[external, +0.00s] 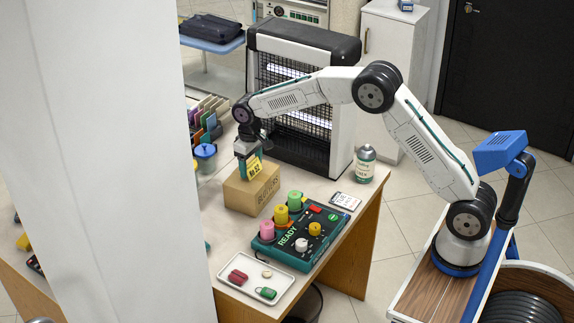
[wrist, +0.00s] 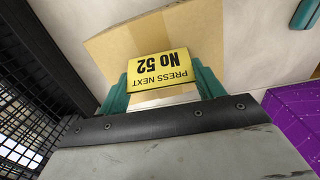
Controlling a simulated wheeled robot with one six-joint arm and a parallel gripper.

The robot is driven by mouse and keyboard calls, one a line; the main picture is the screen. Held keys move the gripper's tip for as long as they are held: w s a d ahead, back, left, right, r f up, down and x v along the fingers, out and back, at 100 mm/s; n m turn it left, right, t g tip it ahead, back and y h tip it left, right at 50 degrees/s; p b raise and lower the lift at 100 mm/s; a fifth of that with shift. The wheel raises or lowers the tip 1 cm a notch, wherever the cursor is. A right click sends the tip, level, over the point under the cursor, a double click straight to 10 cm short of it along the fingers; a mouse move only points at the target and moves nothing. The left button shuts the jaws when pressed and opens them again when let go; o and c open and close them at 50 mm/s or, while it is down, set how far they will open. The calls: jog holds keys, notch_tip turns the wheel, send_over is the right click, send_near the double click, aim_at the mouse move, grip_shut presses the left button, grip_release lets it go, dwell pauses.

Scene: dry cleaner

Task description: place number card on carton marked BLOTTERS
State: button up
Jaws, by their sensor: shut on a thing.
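The yellow number card (wrist: 161,66) reads "PRESS NEXT No 52" in the wrist view, upside down there. My gripper (wrist: 162,88) is shut on it, with a teal finger at each side. In the external view the card (external: 254,166) shows at my gripper (external: 249,160), over the brown carton marked BLOTTERS (external: 250,190). The carton's top (wrist: 117,47) lies behind the card in the wrist view. I cannot tell whether the card touches the carton.
A black-topped caged unit (external: 300,95) stands close behind the carton. A teal button box (external: 296,235) with coloured knobs and a white tray (external: 257,280) are in front. A green-labelled can (external: 365,164) stands right. A blue-lidded jar (external: 205,157) stands left.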

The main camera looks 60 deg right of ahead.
aim_at(251, 162)
jog(key=o, duration=0.9)
jog(key=shift+f, duration=0.15)
jog(key=shift+o, duration=0.2)
notch_tip(251, 162, up, 12)
jog(key=shift+r, duration=0.25)
jog(key=s+d+r, duration=0.1)
jog(key=s+r, duration=0.3)
jog(key=s, duration=0.5)
jog(key=s+d+r, duration=0.1)
jog(key=s+r, duration=0.4)
jog(key=s, duration=0.4)
jog(key=s+d+r, duration=0.1)
jog(key=s+r, duration=0.3)
jog(key=s, duration=0.6)
jog(key=s+f, duration=0.4)
jog(key=s, duration=0.8)
jog(key=s+d+f+t, duration=0.1)
jog(key=s+f, duration=0.2)
jog(key=s, duration=0.9)
jog(key=shift+d+f, duration=0.3)
jog(key=shift+f, duration=0.05)
